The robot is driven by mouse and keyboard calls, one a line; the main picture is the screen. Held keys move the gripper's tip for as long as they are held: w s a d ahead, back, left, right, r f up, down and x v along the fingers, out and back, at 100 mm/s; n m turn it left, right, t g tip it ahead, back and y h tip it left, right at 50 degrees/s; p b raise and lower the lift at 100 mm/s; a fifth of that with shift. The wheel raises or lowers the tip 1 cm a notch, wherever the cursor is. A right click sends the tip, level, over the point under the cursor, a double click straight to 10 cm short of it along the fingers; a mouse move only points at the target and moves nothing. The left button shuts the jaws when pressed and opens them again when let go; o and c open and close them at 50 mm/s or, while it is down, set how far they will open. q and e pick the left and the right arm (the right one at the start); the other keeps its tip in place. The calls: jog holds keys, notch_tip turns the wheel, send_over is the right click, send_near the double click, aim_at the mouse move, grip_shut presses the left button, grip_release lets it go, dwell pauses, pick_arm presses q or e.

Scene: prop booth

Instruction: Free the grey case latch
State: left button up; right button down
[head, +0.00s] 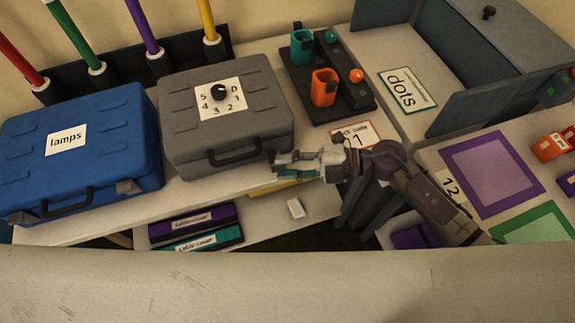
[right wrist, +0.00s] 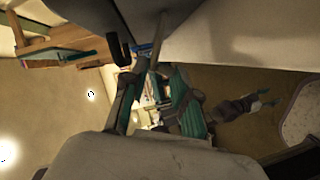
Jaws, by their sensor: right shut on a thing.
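The grey case (head: 228,125) lies closed on the shelf, with a numbered dial (head: 219,93) on its lid and a dark handle (head: 236,152) on its front. My right gripper (head: 280,165) is at the front right corner of the grey case, shut on the latch there; its fingers mostly hide the latch. In the right wrist view the fingers (right wrist: 155,95) reach up to the case's dark underside and front. My left gripper (right wrist: 266,98) shows small in the right wrist view, its two fingertips apart and empty, away from the case; it is outside the head view.
A blue case (head: 82,158) labelled lamps stands left of the grey one. A dark rack (head: 340,92) with teal and orange cups stands behind to the right. Purple (head: 193,218) and teal (head: 208,240) boxes lie on the lower shelf. A card with a 1 (head: 357,133) lies near my right wrist.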

jog(key=f+n+b, duration=0.2)
jog(key=b, duration=0.1)
jog(key=shift+s+t+y, duration=0.2)
jog(key=shift+t+y, duration=0.1)
jog(key=shift+y, duration=0.1)
jog(key=shift+s+f, duration=0.1)
jog(key=c, duration=1)
grip_release()
jog(key=shift+c, duration=0.2)
jog(key=shift+r, duration=0.2)
jog(key=shift+w+d, duration=0.15)
jog(key=shift+w, duration=0.05)
jog(key=d+r, duration=0.1)
jog(key=d, duration=1)
jog(key=shift+s+d, duration=0.4)
jog(key=shift+s, duration=0.05)
